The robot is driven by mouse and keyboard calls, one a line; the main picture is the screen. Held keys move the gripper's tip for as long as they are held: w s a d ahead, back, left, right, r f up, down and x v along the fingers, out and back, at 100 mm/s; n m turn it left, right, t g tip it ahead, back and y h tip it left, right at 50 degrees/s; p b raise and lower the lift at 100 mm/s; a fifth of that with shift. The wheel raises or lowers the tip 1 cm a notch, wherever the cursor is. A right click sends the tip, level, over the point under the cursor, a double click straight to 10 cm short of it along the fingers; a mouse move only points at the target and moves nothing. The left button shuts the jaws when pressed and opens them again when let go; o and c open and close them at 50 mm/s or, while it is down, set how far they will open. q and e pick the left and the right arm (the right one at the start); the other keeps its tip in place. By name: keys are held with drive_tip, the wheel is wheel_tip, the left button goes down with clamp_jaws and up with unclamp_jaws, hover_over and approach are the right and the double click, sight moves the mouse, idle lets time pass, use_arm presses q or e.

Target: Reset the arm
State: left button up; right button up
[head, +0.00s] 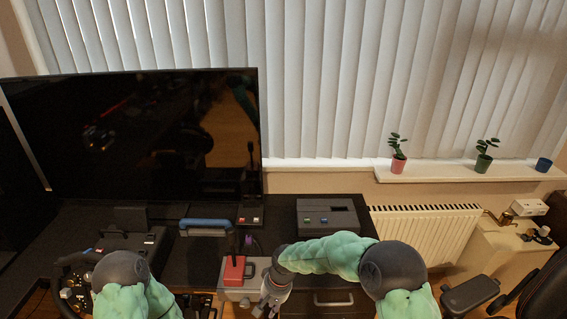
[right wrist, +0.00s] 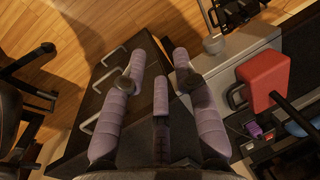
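My right arm reaches in from the lower right in the head view, and its gripper (head: 270,298) hangs at the front of the desk, beside a red box with a black stick (head: 234,271). In the right wrist view the purple fingers of this gripper (right wrist: 159,70) are spread apart with nothing between them. The red box (right wrist: 264,76) is to the right of the fingers, apart from them. My left arm (head: 122,280) shows at the lower left of the head view; its gripper is hidden.
A racing wheel (head: 76,288) is at the desk's left, partly behind my left arm. A large dark monitor (head: 150,135) stands behind. A grey box with buttons (head: 328,217) is on the desk. Drawer handles (right wrist: 104,78) and wooden floor (right wrist: 75,35) lie below my right gripper.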

drive_tip(key=s+d+f+m+y, duration=0.1)
drive_tip(key=s+d+f, duration=0.85)
drive_tip(key=f, duration=0.35)
drive_tip(key=s+d+f, duration=0.1)
drive_tip(key=s+d, duration=0.1)
drive_tip(key=s, duration=0.4)
drive_tip(key=s+d+f+m, duration=0.1)
drive_tip(key=s+d+f, duration=0.1)
drive_tip(key=s, duration=0.5)
drive_tip(key=shift+d+m+t, duration=0.3)
drive_tip(key=shift+d, duration=0.15)
